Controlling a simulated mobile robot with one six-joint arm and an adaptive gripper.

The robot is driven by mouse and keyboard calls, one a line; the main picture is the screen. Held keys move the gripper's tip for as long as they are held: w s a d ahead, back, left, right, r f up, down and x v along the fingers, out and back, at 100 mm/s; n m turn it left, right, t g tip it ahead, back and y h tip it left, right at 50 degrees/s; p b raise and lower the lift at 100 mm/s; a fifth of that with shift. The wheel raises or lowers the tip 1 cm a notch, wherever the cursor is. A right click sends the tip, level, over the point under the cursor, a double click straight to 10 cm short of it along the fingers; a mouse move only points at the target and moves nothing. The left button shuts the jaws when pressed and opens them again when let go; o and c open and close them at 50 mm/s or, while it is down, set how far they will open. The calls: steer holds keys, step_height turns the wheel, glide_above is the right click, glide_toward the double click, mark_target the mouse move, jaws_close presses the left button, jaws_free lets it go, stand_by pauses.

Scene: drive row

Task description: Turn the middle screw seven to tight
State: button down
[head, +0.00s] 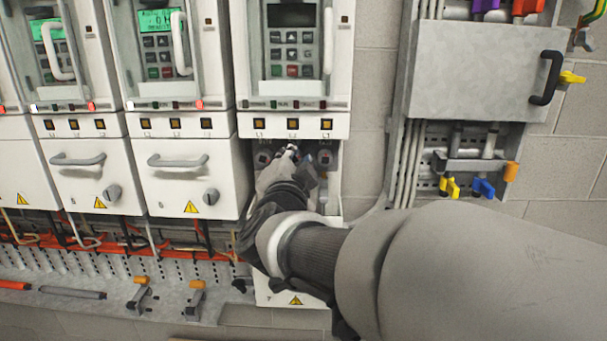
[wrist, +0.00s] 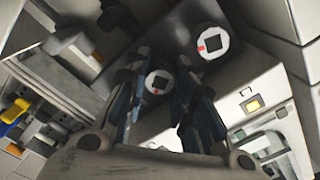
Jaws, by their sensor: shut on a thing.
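The middle screw (wrist: 158,83) has a round white face with a dark square centre and a small red mark. In the wrist view it sits between my fingers. My gripper (head: 291,155) is shut on it inside the open terminal bay of the right-hand drive; the fingers also show in the wrist view (wrist: 161,66). The exact contact is hard to see. Another such screw (wrist: 212,42) lies beyond my fingers, up and to the right. In the head view, terminals show on both sides of my gripper, which hides the middle one.
The drive's lower cover (head: 278,296) hangs below the bay, partly behind my arm. Closed drives (head: 190,181) with handles stand to the left. A grey metal box (head: 475,70) with a black handle is at the right, above yellow and blue levers (head: 484,188).

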steer(key=m+b, duration=0.4)
steer(key=m, duration=0.1)
steer(key=shift+f+m, duration=0.2)
steer(key=shift+m, duration=0.1)
steer(key=m+b, duration=0.3)
steer(key=m, duration=0.1)
steer(key=shift+r+m+b, duration=0.1)
steer(key=shift+m+b, duration=0.3)
steer(key=shift+m, duration=0.3)
steer(key=c, duration=1.6)
jaws_free()
steer(key=shift+r, duration=0.1)
steer(key=s, duration=1.2)
steer(key=shift+a, duration=0.2)
